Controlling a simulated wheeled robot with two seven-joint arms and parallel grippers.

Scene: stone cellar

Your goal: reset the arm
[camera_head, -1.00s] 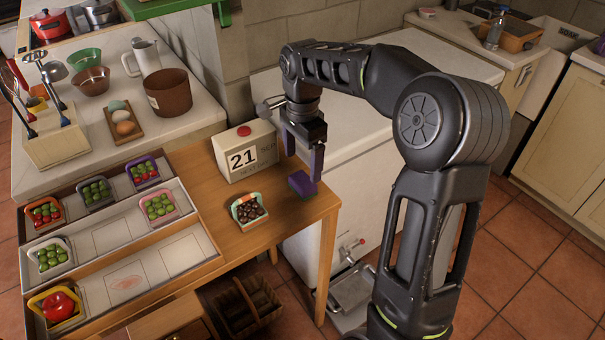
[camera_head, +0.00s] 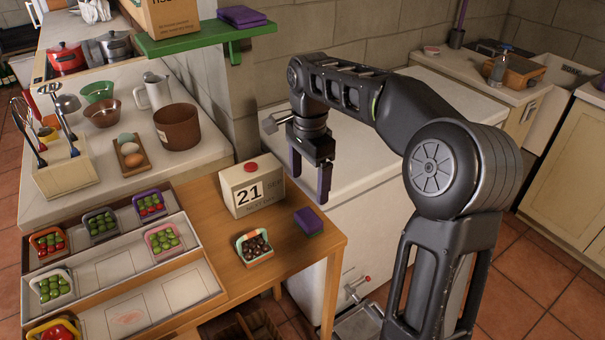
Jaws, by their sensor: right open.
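My right arm comes in from the right side of the view. Its gripper (camera_head: 311,182) points down, open and empty, with dark purple fingers. It hangs near the right edge of the wooden table (camera_head: 290,268), in front of the white chest (camera_head: 365,215). A small purple block (camera_head: 308,221) lies on the table below the gripper, apart from the fingers. My left gripper is not in view.
A calendar box (camera_head: 252,190) and a small basket of dark round pieces (camera_head: 254,247) stand on the table. A tiered rack (camera_head: 185,286) with several small baskets is at left. A green shelf (camera_head: 205,38) juts out above. The chest top is clear.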

